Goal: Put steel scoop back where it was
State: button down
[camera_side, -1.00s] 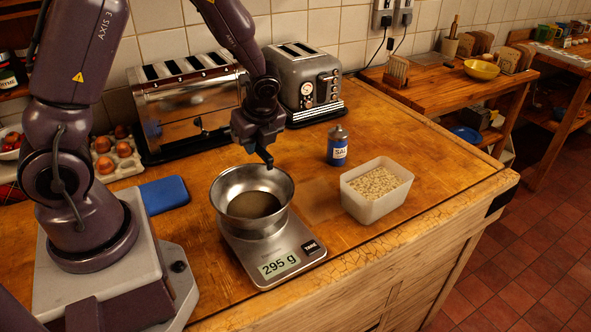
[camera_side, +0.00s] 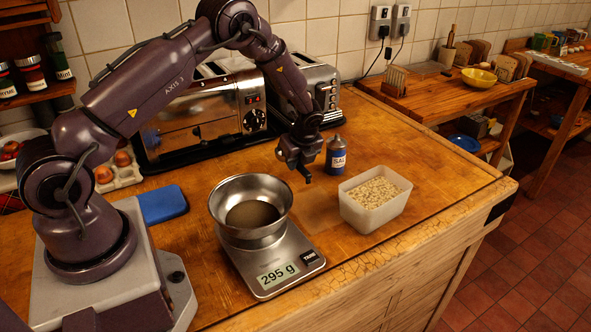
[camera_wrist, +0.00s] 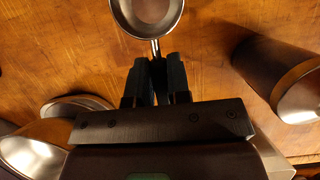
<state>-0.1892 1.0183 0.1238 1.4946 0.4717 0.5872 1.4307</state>
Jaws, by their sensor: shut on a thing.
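The steel scoop shows in the wrist view, with its round bowl (camera_wrist: 150,12) at the top edge and its thin handle running down between my fingertips. My gripper (camera_wrist: 154,72) is shut on that handle. In the side view my gripper (camera_side: 307,178) hangs above the counter, between the steel bowl (camera_side: 250,190) on the scale and the blue salt shaker (camera_side: 336,155). The scoop is hard to make out there. Bare wood lies below the scoop in the wrist view; the height above it is unclear.
The scale (camera_side: 277,277) reads 295 g. A white tub (camera_side: 350,207) of pale grains or beans stands right of it. Two toasters, one of them chrome (camera_side: 190,115), line the wall. A blue flat case (camera_side: 162,204) lies left of the bowl. Bare counter lies behind the tub.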

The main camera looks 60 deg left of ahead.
aim_at(295, 181)
jog(key=shift+f, duration=1.4)
jog(key=shift+f, duration=0.2)
jog(key=c, duration=1.1)
grip_release()
jog(key=shift+r, duration=0.15)
